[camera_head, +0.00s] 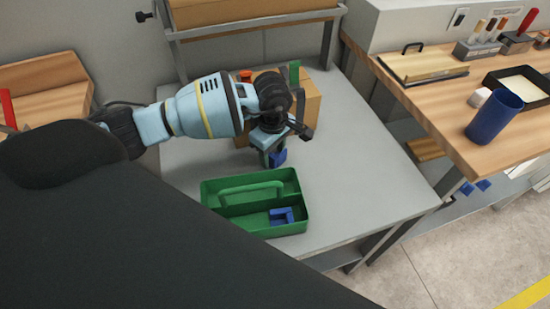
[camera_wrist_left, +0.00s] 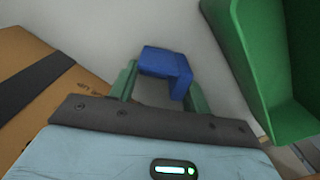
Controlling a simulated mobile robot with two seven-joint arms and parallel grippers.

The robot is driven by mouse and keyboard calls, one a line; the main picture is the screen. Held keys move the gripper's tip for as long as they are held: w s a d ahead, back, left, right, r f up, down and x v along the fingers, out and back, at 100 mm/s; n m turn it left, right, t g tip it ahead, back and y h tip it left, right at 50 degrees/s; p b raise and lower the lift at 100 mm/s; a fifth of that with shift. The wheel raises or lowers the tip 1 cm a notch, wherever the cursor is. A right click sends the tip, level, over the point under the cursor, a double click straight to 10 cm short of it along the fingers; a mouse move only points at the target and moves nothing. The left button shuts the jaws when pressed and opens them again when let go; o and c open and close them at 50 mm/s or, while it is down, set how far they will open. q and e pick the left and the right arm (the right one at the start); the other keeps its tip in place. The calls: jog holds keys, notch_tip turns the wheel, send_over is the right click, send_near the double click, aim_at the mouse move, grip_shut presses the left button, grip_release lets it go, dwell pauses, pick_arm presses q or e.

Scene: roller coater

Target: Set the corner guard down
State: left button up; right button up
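My left gripper (camera_head: 272,155) points down over the grey table, between the cardboard box and the green tote. It is shut on a blue corner guard (camera_head: 279,158), an L-shaped piece. In the left wrist view the corner guard (camera_wrist_left: 165,65) sits between the green fingertips (camera_wrist_left: 162,82), with the grey tabletop behind it. Whether its underside touches the table is hard to tell. Another blue corner guard (camera_head: 290,215) lies in the near compartment of the green tote (camera_head: 206,196). My right gripper is not in view.
The cardboard box (camera_head: 312,98) stands behind the gripper; it also fills the left of the wrist view (camera_wrist_left: 30,60). The tote is close on the near side. The grey table (camera_head: 365,170) is clear on the right. A wooden bench with a blue cup (camera_head: 494,115) stands farther right.

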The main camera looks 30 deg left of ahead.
pick_arm(q)
jog(key=c, duration=0.6)
jog(key=shift+o, duration=0.2)
jog(key=shift+r, duration=0.1)
notch_tip(320, 180, up, 10)
